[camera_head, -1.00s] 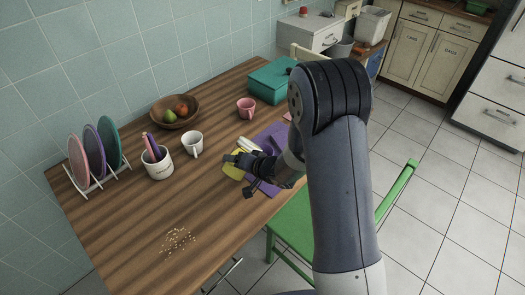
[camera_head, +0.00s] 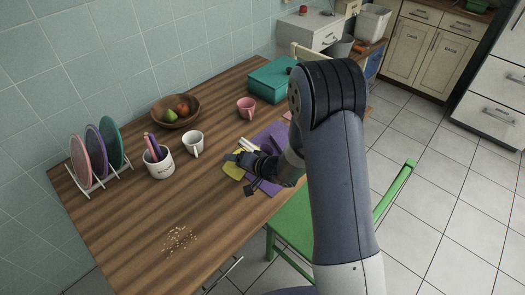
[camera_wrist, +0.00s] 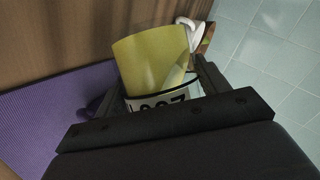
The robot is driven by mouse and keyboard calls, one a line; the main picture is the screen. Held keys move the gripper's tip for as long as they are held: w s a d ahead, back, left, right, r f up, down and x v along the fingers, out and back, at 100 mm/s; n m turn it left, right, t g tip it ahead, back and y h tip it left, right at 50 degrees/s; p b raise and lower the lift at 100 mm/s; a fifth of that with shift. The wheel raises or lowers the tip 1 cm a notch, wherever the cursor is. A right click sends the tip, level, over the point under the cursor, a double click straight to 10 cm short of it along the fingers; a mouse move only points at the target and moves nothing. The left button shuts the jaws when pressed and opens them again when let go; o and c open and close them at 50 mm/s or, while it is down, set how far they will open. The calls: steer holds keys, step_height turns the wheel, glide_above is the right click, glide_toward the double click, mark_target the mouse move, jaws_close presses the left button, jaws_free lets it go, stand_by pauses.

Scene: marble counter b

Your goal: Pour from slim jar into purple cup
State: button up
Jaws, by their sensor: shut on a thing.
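My gripper (camera_head: 243,160) is over the right part of the wooden table. In the wrist view my gripper (camera_wrist: 163,88) is shut on a jar (camera_wrist: 160,103) with a pale band and dark lettering, which I take for the slim jar. A yellow surface (camera_wrist: 152,57) shows just beyond its dark rim; I cannot tell whether it belongs to the jar. A yellow patch (camera_head: 234,171) also shows beside the fingers in the head view. The jar's contents and exact tilt are unclear.
A purple mat (camera_head: 270,139) lies under my gripper. A white mug (camera_head: 193,144), utensil holder (camera_head: 159,164), plate rack (camera_head: 98,183), fruit bowl (camera_head: 176,114) and teal box (camera_head: 271,78) stand around. Pale crumbs (camera_head: 179,240) lie front left, where the table is mostly clear.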

steer(key=shift+r+m+g+y+p, duration=0.3)
steer(key=shift+r+m+y+p, duration=0.4)
steer(key=shift+p, duration=1.05)
stand_by(2.0)
step_height(320, 180, down, 2)
steer(key=n+h+b, duration=0.1)
steer(key=b, duration=0.2)
steer(key=shift+b, duration=0.35)
steer(key=n+t+h+b, duration=0.1)
steer(key=b, duration=0.2)
steer(key=shift+w+f, duration=0.1)
steer(key=shift+d+n+t+b, duration=0.1)
steer(key=shift+n+t+b, duration=0.2)
steer(key=shift+t+b, duration=0.15)
steer(key=shift+r, duration=0.3)
steer(key=f+h+b, duration=0.1)
steer(key=b, duration=0.2)
steer(key=shift+f+n, duration=0.25)
steer(key=shift+n, duration=0.15)
steer(key=t+b, duration=0.1)
steer(key=b, duration=0.3)
steer(key=shift+s+a+n, duration=0.25)
steer(key=shift+a+n, duration=0.1)
steer(key=shift+n, duration=0.05)
steer(key=shift+s+a+h+b, duration=0.1)
steer(key=shift+h+b, duration=0.3)
steer(key=shift+b, duration=0.6)
